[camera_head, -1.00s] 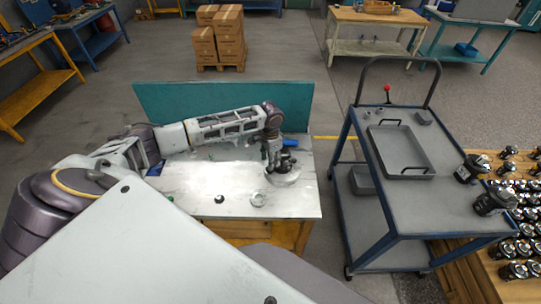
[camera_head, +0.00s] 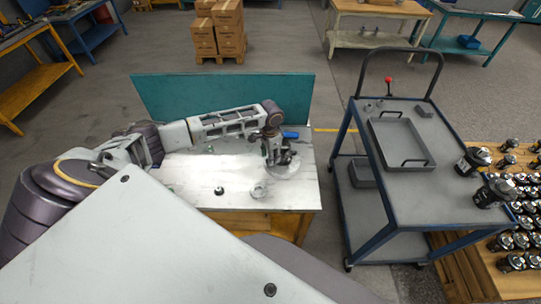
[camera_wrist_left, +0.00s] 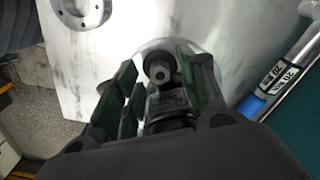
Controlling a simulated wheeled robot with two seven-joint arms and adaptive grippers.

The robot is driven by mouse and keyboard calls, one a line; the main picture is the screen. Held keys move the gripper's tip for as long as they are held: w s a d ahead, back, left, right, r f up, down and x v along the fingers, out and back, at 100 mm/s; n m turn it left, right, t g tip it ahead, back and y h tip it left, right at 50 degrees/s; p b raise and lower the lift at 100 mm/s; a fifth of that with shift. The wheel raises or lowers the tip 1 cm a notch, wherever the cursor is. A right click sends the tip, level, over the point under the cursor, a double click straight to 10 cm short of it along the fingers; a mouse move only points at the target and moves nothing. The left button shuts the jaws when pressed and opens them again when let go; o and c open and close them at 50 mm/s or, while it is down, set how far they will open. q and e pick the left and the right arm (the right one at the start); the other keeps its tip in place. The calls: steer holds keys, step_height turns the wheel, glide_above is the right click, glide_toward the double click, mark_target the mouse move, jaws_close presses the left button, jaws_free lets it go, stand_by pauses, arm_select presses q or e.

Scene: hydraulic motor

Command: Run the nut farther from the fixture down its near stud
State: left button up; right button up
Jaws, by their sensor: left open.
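My left gripper (camera_head: 277,158) is over the right part of the white-topped workbench, above a round grey base (camera_head: 287,168). In the left wrist view my left gripper (camera_wrist_left: 165,75) is open, with its green-padded fingers on either side of a dark upright part. A grey hex-shaped end (camera_wrist_left: 160,73), which may be a nut on a stud, shows between the fingers; I see no clear contact. The gripper hides much of the part, and I cannot tell the two nuts or the studs apart. My right gripper is not in view.
A metal ring (camera_head: 259,190) and a small dark part (camera_head: 220,190) lie on the workbench (camera_head: 190,175). A blue-banded wrench (camera_wrist_left: 262,95) lies right of the gripper. A teal panel (camera_head: 225,98) stands behind. A trolley with a tray (camera_head: 400,142) stands to the right.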

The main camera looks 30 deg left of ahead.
arm_select(q)
steer(key=shift+c, duration=0.2)
stand_by(0.6)
jaws_close()
steer(key=shift+m, duration=2.5)
steer(key=shift+c, duration=1)
jaws_free()
